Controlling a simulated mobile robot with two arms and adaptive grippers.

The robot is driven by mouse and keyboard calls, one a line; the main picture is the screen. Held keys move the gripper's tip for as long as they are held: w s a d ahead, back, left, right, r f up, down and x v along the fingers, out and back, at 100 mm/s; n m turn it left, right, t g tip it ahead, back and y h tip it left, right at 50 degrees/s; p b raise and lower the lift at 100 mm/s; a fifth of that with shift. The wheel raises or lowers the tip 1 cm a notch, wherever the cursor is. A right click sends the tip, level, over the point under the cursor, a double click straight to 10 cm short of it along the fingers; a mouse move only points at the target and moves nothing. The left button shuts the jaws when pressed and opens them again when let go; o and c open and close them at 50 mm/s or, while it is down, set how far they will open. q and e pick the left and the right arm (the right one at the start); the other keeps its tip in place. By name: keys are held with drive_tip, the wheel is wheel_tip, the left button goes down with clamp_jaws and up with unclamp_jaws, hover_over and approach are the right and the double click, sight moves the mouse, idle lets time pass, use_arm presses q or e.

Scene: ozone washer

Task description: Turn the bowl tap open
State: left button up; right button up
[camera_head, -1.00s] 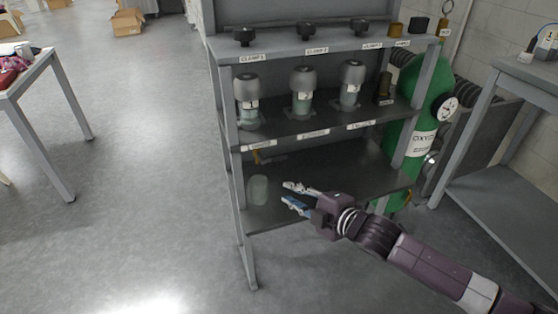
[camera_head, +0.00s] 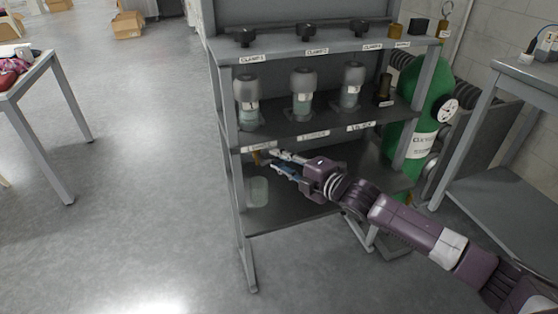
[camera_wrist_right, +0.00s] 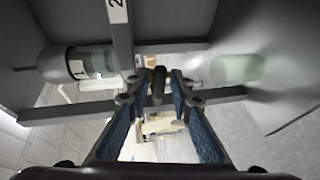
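A small orange-brown tap (camera_head: 257,158) sits under the front edge of the middle shelf, above a pale green glass bowl (camera_head: 259,191) on the lower shelf. The bowl also shows in the right wrist view (camera_wrist_right: 237,68). My right gripper (camera_head: 273,161) is open, with its fingers pointing left at the tap and its tips close to it. In the right wrist view, a dark brown piece (camera_wrist_right: 158,80), apparently the tap, lies in line with the gap between the fingertips (camera_wrist_right: 158,92). I cannot tell whether they touch it. My left gripper is not in view.
The middle shelf (camera_head: 283,128) above the gripper holds several grey-capped jars (camera_head: 302,93). Black clamp knobs (camera_head: 306,32) stand on the top shelf. A green oxygen cylinder (camera_head: 428,115) stands right of the rack. Open floor (camera_head: 150,190) lies to the left.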

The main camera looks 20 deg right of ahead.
drive_tip(key=shift+w+a, duration=0.15)
drive_tip(key=shift+w, duration=0.1)
clamp_jaws()
